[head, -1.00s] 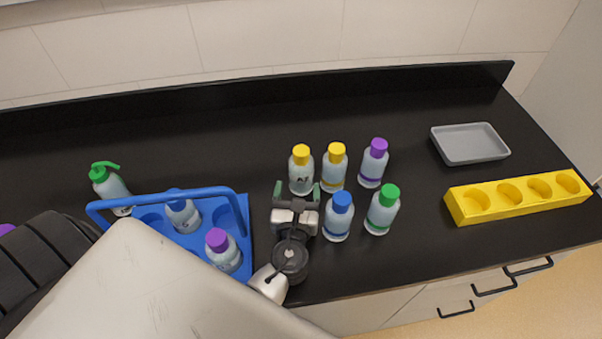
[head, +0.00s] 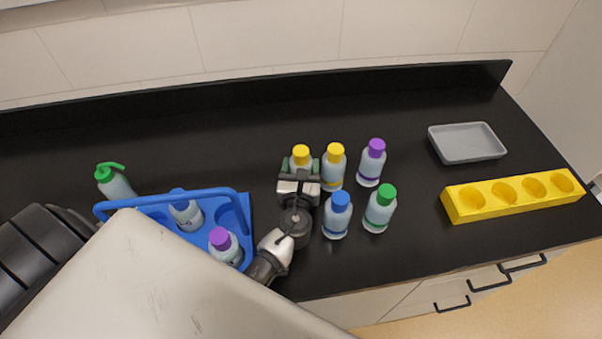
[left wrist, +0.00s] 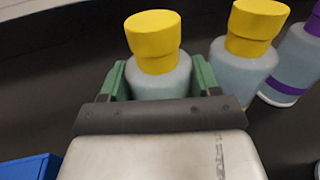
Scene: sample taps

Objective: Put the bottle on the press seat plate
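A yellow-capped bottle (head: 301,155) stands upright on the black counter, the left one of two with yellow caps. My left gripper (head: 301,172) has come up to it from the front. In the left wrist view the green fingers (left wrist: 160,78) stand one on each side of this bottle (left wrist: 158,60), around its body. They look spread about as wide as before, very close to its sides; contact is hard to tell. The gripper hides the bottle's lower part. I cannot make out a press seat plate in these frames. My right gripper is not in view.
Close by stand another yellow-capped bottle (head: 334,168), a purple-capped one (head: 371,163), a blue-capped one (head: 337,217) and a green-capped one (head: 380,210). A blue handled carrier (head: 246,208) and green pump bottle (head: 115,185) are left; a grey tray (head: 467,155) and yellow rack (head: 512,208) right.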

